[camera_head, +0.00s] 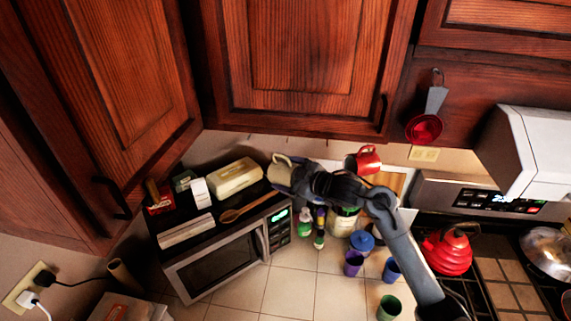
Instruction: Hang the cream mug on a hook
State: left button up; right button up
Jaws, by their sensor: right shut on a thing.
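The cream mug (279,172) is at the middle of the view, just below the front edge of the upper cabinet and near the right end of the microwave. My right gripper (291,176) is shut on it; its arm comes in from the lower right. The fingers are dark and partly hidden by the wrist, so the exact grip is hard to see. A red mug (368,160) is just under the cabinet's lower edge, to the right. My left gripper is out of view.
The microwave (215,266) carries boxes and a wooden spoon (248,207). A red kettle (447,252) is on the stove. The upper cabinets (300,50) overhang the counter.

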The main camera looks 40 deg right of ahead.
jog(key=shift+w+d, duration=0.15)
jog(key=shift+d, duration=0.05)
jog(key=shift+w+d+b, duration=0.7)
jog(key=shift+w+d, duration=0.45)
jog(key=w+d+f+b, duration=0.1)
jog(key=w+d+b, duration=0.1)
jog(key=w+d, duration=0.3)
jog(key=shift+d+b, duration=0.15)
jog(key=shift+b, duration=0.15)
jog(key=shift+f, duration=0.1)
dwell(0.3)
dwell(0.4)
jog(key=o, duration=1.1)
jog(key=shift+f, duration=0.15)
